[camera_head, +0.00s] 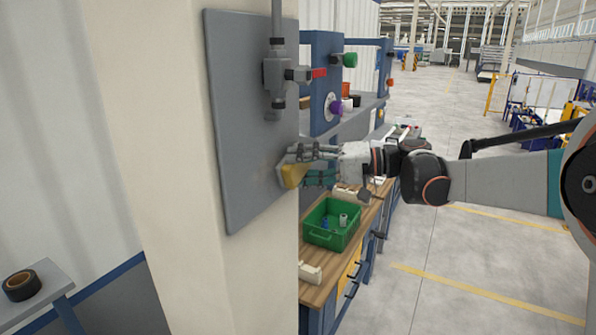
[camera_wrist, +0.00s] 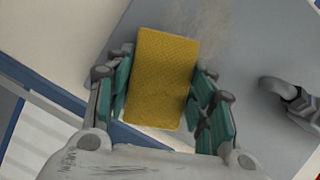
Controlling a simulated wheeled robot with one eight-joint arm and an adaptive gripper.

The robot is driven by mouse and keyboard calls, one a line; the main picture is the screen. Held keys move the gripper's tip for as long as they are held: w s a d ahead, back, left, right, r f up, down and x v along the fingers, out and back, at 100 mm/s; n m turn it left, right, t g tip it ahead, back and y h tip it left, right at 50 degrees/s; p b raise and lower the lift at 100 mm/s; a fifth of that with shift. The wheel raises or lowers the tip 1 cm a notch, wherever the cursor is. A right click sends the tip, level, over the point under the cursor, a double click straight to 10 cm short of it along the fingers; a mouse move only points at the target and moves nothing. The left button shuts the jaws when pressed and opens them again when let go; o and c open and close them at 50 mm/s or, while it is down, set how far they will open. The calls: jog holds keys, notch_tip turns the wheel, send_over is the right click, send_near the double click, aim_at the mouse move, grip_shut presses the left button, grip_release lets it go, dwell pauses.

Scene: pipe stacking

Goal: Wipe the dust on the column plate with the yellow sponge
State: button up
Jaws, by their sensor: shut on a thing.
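The yellow sponge (camera_wrist: 161,80) is held between the two fingers of my gripper (camera_wrist: 163,95) in the wrist view. In the head view my gripper (camera_head: 302,168) is at the grey column plate (camera_head: 240,120), with the sponge (camera_head: 293,175) at the plate's right lower part. The sponge appears to touch or nearly touch the plate; I cannot tell which. A brownish dust patch (camera_wrist: 196,18) shows on the plate (camera_wrist: 120,50) just beyond the sponge's far end in the wrist view.
A grey pipe with a valve (camera_head: 275,75) and red handle is fixed at the plate's upper right; its pipe end (camera_wrist: 285,92) is right of my gripper. Below stands a workbench with a green bin (camera_head: 331,222). A tape roll (camera_head: 22,285) lies on a side table at left.

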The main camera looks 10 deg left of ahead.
aim_at(254, 177)
jog(key=shift+s+a+b, duration=0.1)
jog(key=shift+s+a, duration=0.85)
jog(key=shift+s, duration=1.3)
jog(key=shift+s+a+b, duration=0.15)
jog(key=shift+s+a, duration=0.8)
jog(key=shift+s, duration=1.3)
jog(key=shift+s+a+b, duration=0.1)
jog(key=shift+s+a, duration=0.85)
jog(key=shift+s, duration=1.3)
jog(key=shift+r+p, duration=0.8)
jog(key=shift+r, duration=0.5)
jog(key=shift+w+d+f+b, duration=0.15)
jog(key=shift+w+d, duration=0.35)
jog(key=shift+w, duration=0.6)
jog(key=shift+w+d+r+b, duration=0.1)
jog(key=shift+w+d+b, duration=0.25)
jog(key=shift+w, duration=0.8)
jog(key=shift+w+d+f+b, duration=0.1)
jog(key=shift+w+d, duration=0.5)
jog(key=shift+w, duration=0.5)
jog(key=shift+w+d+b, duration=0.1)
jog(key=shift+w+d, duration=0.35)
jog(key=shift+w, duration=0.7)
jog(key=shift+w+d+b, duration=0.15)
jog(key=shift+w+d, duration=0.25)
jog(key=shift+w, duration=0.7)
jog(key=shift+w+d+b, duration=0.1)
jog(key=shift+w+d, duration=0.35)
jog(key=shift+w, duration=0.7)
jog(key=shift+s, duration=0.15)
